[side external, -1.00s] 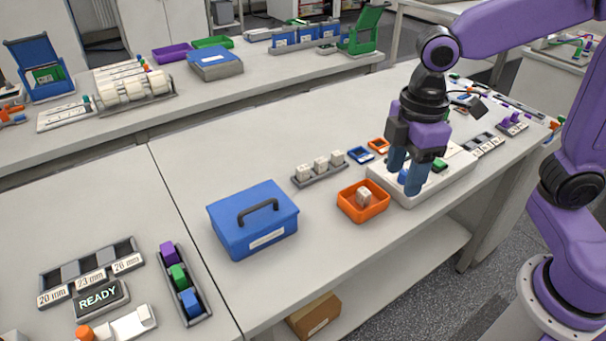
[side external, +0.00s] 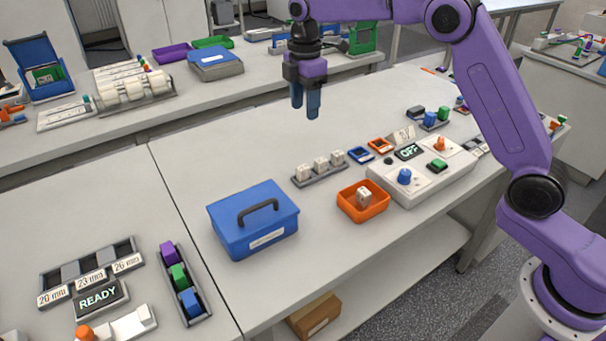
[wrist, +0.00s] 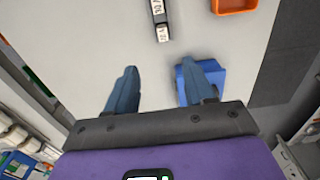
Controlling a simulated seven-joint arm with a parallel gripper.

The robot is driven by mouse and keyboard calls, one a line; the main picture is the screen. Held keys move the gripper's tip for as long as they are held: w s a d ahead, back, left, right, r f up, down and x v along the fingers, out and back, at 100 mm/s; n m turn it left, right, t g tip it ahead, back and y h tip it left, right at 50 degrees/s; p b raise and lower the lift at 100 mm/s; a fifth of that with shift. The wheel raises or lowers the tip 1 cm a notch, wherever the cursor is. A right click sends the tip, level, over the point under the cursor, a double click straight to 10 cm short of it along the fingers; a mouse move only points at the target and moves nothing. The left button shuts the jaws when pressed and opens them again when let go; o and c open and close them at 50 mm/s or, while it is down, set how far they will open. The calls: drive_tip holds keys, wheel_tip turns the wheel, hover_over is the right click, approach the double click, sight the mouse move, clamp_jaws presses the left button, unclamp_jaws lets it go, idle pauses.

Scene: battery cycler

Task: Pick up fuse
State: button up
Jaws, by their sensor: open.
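Three white blocks with dark markings, which look like fuses (side external: 321,165), stand in a grey rack (side external: 298,182). A similar white block (side external: 364,196) sits in the orange bin (side external: 350,212). My gripper (side external: 305,109) hangs in the air behind and above the rack, fingers apart, with nothing between them. In the wrist view, my open gripper (wrist: 158,88) has labelled white blocks (wrist: 161,22) ahead of its fingers. The orange bin's edge (wrist: 236,11) is cut off at the top there. I cannot read the block labels clearly.
A blue box (side external: 250,235) with a black handle stands left of the orange bin. A white panel (side external: 440,190) with a blue knob, an orange knob, a green button and a display reading OFF lies to the right. The bench is clear behind the blue box.

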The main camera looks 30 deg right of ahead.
hover_over(305, 167)
drive_tip(key=f, duration=1.2)
drive_tip(key=shift+w+d, duration=0.2)
drive_tip(key=shift+w, duration=0.15)
drive_tip(key=shift+s+a+f, duration=0.1)
drive_tip(key=shift+s+f, duration=0.05)
drive_tip(key=shift+f, duration=1.2)
drive_tip(key=shift+s+a+f, duration=0.1)
drive_tip(key=shift+s+f, duration=0.05)
drive_tip(key=shift+f, duration=1.2)
clamp_jaws()
